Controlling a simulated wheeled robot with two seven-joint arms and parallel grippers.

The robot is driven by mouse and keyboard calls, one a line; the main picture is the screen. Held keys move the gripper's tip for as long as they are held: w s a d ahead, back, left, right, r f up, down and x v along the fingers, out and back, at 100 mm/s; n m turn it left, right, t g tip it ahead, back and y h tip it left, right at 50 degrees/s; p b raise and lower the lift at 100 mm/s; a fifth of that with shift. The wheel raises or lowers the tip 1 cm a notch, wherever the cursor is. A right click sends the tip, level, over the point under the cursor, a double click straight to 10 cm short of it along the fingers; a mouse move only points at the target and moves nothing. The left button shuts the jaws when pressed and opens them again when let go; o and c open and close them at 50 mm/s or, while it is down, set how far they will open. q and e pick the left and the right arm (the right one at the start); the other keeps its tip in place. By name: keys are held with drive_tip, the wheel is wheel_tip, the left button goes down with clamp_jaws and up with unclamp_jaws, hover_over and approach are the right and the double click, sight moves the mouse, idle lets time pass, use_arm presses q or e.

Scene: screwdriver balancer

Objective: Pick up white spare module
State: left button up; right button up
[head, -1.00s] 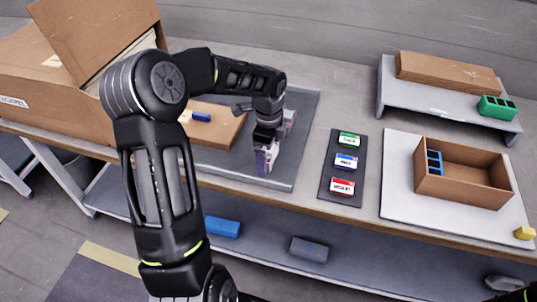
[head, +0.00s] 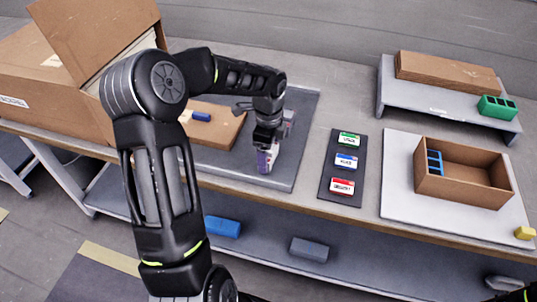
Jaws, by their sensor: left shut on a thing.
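A pale, whitish module with a purplish side (head: 265,161) shows on the grey mat (head: 225,166), under my left gripper (head: 267,143). The gripper points down and is shut on this module. The gripper and wrist hide its upper part, and I cannot tell whether its base touches the mat. My right gripper does not show; only a bit of dark arm is at the lower right corner.
A brown board with a blue piece (head: 201,117) lies left of the gripper. A dark strip with three labelled cards (head: 341,187) is to the right. Further right are an open brown box (head: 465,193) and a raised shelf with a green rack (head: 497,107). An open carton (head: 45,80) stands left.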

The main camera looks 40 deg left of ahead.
use_arm(q)
drive_tip(key=c, duration=0.3)
drive_tip(key=shift+c, duration=0.2)
wheel_tip(320, 180, up, 10)
drive_tip(key=shift+r, duration=0.1)
idle(0.7)
